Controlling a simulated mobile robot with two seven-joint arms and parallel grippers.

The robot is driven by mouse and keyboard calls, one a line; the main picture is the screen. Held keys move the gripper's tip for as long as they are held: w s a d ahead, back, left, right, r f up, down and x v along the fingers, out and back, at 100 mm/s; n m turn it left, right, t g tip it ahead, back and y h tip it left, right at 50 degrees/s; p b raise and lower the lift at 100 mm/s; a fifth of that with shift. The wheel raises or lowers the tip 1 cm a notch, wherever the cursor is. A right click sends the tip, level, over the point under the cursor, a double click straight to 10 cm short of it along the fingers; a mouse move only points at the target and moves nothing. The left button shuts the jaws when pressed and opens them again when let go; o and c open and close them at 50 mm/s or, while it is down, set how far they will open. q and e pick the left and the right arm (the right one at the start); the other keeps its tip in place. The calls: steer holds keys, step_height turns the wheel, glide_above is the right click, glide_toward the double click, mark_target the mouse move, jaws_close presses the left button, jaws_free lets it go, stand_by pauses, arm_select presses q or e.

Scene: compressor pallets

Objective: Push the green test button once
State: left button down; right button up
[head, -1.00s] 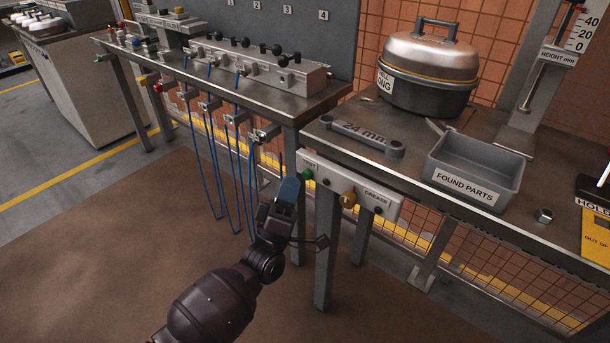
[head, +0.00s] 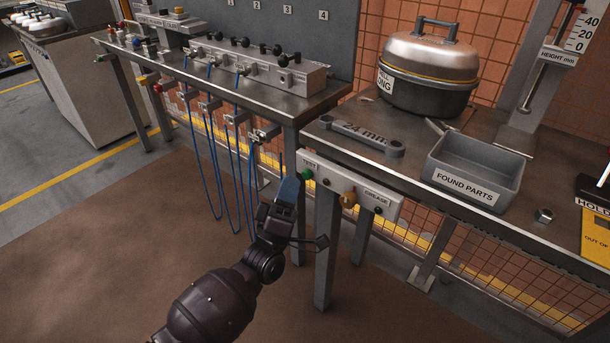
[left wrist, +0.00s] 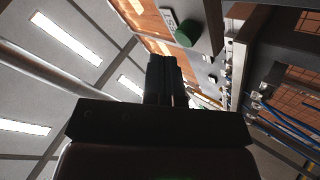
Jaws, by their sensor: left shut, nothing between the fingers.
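The green test button (head: 307,174) sits under the TEST label at the left end of the white panel (head: 330,185) on the bench's front edge. It also shows in the left wrist view (left wrist: 186,34), just beyond the fingertips and a little to their right. My left gripper (head: 290,186) is shut and empty, with its blue tip just below and left of the button in the head view. In the left wrist view its closed fingers (left wrist: 164,62) point toward the button's side. A small gap shows between them there. My right gripper is not in view.
Blue cords (head: 238,180) hang from the left bench, close by my arm. A spanner (head: 360,138), a FOUND PARTS tray (head: 473,189) and a lidded pot (head: 428,85) stand on the right bench.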

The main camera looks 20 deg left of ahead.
arm_select(q)
steer(key=shift+w, duration=0.2)
stand_by(0.4)
steer(key=shift+w+d, duration=0.15)
steer(key=shift+w, duration=0.05)
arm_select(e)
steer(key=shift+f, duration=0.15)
arm_select(q)
steer(key=shift+w+d, duration=0.15)
steer(key=shift+w, duration=0.35)
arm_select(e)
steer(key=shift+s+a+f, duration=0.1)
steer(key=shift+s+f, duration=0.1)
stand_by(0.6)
arm_select(q)
steer(key=shift+s, duration=0.2)
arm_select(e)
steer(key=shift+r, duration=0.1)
arm_select(q)
steer(key=shift+s+a, duration=0.3)
steer(key=shift+s, duration=0.4)
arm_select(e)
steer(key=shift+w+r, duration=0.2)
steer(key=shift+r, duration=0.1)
